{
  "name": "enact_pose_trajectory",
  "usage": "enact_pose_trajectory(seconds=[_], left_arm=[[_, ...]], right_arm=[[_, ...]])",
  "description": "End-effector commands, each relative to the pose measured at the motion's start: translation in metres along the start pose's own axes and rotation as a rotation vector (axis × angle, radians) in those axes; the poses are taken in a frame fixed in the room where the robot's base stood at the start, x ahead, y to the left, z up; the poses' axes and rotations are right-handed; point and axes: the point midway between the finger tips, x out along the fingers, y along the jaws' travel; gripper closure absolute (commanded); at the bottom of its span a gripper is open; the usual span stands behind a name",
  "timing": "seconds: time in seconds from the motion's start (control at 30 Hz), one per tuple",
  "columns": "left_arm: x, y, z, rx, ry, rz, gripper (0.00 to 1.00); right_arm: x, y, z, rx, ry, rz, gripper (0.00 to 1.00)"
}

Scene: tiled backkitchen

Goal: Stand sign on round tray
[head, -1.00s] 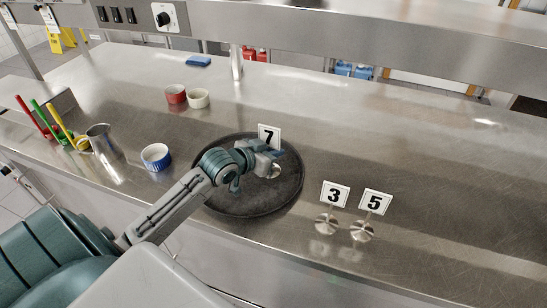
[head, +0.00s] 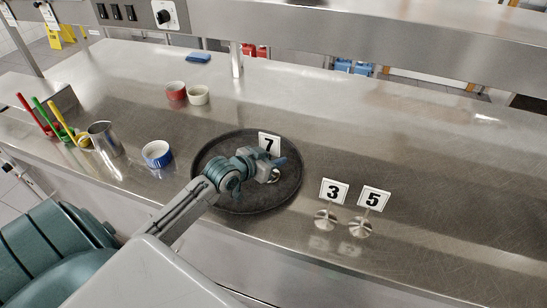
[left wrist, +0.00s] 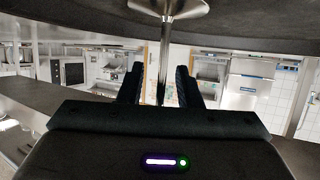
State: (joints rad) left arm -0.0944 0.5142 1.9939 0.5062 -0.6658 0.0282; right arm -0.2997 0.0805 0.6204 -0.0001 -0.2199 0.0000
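The number 7 sign (head: 269,144) stands upright on the dark round tray (head: 212,196), right of its middle. My left gripper (head: 273,169) is low over the tray at the sign's stem. In the left wrist view, turned upside down, the sign's metal stem (left wrist: 164,62) passes between the fingers of the left gripper (left wrist: 160,88), with a gap on each side. The sign's round base (left wrist: 178,8) appears against the dark tray (left wrist: 265,28). My right gripper is not in view.
Signs 3 (head: 333,192) and 5 (head: 373,198) stand right of the tray. A blue ramekin (head: 157,154), metal jug (head: 105,139), coloured-handled utensils (head: 57,118), and red (head: 176,91) and cream (head: 198,95) ramekins are to the left. The counter's right side is clear.

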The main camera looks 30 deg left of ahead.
Motion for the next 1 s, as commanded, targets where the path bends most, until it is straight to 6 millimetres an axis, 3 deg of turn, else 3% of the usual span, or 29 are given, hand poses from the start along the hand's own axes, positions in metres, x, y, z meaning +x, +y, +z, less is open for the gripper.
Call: enact_pose_trajectory(seconds=[0.27, 0.57, 1.0], left_arm=[[-0.014, -0.001, -0.001, 0.004, -0.002, -0.001, 0.68], [-0.061, 0.0, -0.001, 0.008, -0.003, 0.001, 0.68], [-0.113, -0.001, -0.003, 0.004, -0.002, -0.004, 0.68]], right_arm=[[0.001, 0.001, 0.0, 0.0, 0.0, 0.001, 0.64], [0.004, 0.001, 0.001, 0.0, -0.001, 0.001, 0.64], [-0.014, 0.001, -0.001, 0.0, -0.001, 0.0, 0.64]])
